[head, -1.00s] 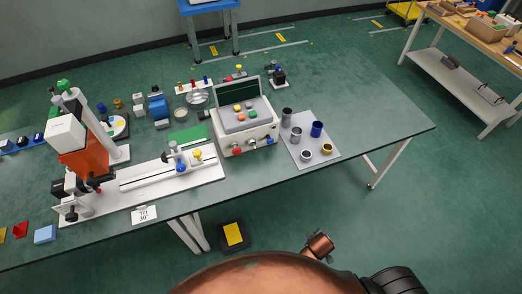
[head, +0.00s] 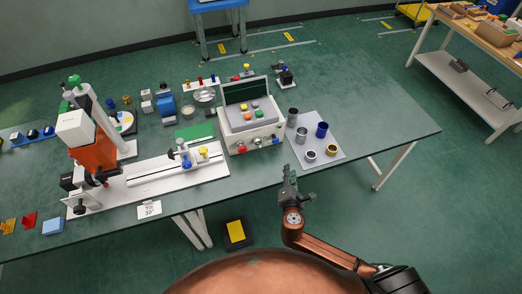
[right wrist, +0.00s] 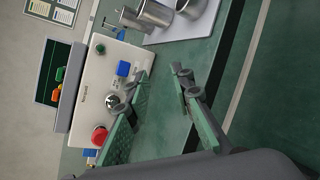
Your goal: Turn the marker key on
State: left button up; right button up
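A white control box (head: 252,137) stands near the front edge of the long green table. Its front panel also shows in the right wrist view (right wrist: 85,92). The panel carries a red button (right wrist: 100,135), a round silver key switch (right wrist: 112,101) and a blue piece (right wrist: 123,68). Panel lettering is too small to read, and the key's turn position is unclear. My right gripper (head: 289,180) is before the table's front edge, below and right of the box. In the right wrist view its fingers (right wrist: 162,82) are apart and empty; one overlaps the panel near the switch. My left gripper is not in view.
A grey mat (head: 332,155) with several metal, blue and brass cups lies right of the box. A white rail fixture (head: 150,180) and an orange-and-white stand (head: 95,155) are to the left. The floor before the table's right part is clear.

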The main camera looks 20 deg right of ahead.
aim_at(260, 146)
jog(key=w+a+n+t+y, duration=0.1)
jog(key=w+a+n, duration=0.1)
jog(key=n, duration=0.2)
jog(key=w+a+r+n+t+y, duration=0.1)
jog(key=w+a+n+y, duration=0.1)
jog(key=n, duration=0.3)
jog(key=w+a+n+t+y, duration=0.2)
jog(key=a+n, duration=0.1)
jog(key=n, duration=0.1)
jog(key=shift+a+r+n, duration=0.2)
jog(key=shift+a+n, duration=0.15)
jog(key=shift+n, duration=0.05)
jog(key=shift+w+a+n+y, duration=0.2)
jog(key=shift+n+y, duration=0.1)
jog(key=w, duration=0.7)
jog(key=shift+w+a+b, duration=0.1)
jog(key=shift+w+b, duration=0.05)
jog(key=shift+b, duration=0.2)
jog(key=shift+c, duration=0.4)
grip_shut()
